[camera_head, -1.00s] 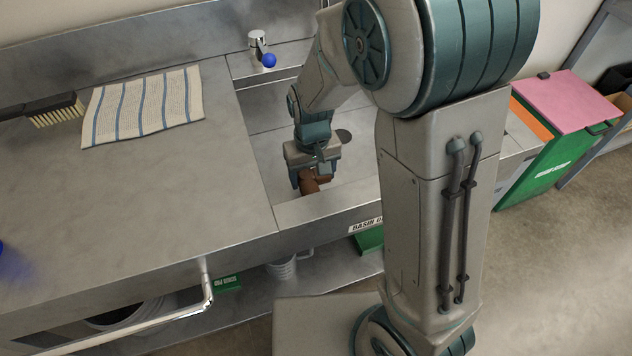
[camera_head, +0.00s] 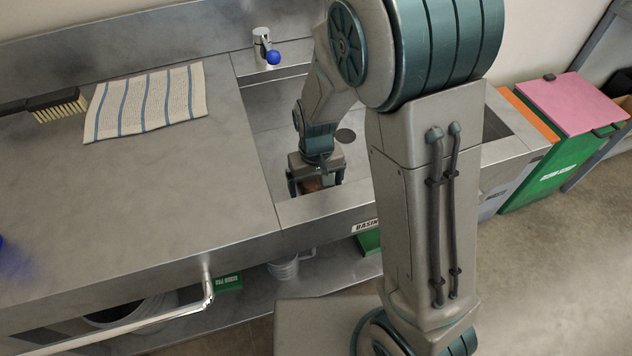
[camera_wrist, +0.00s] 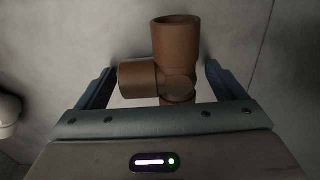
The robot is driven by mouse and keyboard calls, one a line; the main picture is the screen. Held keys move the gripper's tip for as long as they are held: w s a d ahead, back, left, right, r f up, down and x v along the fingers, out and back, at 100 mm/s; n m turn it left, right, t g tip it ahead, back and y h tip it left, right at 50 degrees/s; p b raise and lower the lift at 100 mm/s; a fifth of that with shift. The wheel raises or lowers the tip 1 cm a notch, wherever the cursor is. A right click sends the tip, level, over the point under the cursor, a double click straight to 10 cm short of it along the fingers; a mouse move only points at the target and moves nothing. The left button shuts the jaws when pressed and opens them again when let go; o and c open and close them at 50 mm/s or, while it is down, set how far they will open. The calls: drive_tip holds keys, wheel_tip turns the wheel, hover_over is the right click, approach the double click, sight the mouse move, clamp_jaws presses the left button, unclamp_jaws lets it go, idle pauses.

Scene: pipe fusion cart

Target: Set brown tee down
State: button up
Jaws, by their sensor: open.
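The brown tee (camera_head: 311,184) is down in the sink basin (camera_head: 325,207), near its front wall, mostly hidden by my gripper in the head view. In the wrist view the tee (camera_wrist: 176,45) shows a round open end at the top and a side branch to the left. My gripper (camera_wrist: 158,75) is open, with one finger on each side of the tee and a visible gap at both. In the head view my gripper (camera_head: 315,187) reaches down into the basin. The tee appears to lie on the basin floor; its lower end is hidden behind the gripper body.
A tap with a blue knob (camera_head: 273,57) stands behind the basin. A striped cloth (camera_head: 150,101) and a brush (camera_head: 58,104) lie on the counter (camera_head: 130,200) to the left. The basin's front wall is close to my gripper. A green bin (camera_head: 560,165) stands at right.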

sight(316, 182)
wheel_tip(316, 182, up, 12)
drive_tip(key=p, duration=0.2)
drive_tip(key=shift+r+p, duration=0.2)
drive_tip(key=shift+p, duration=0.15)
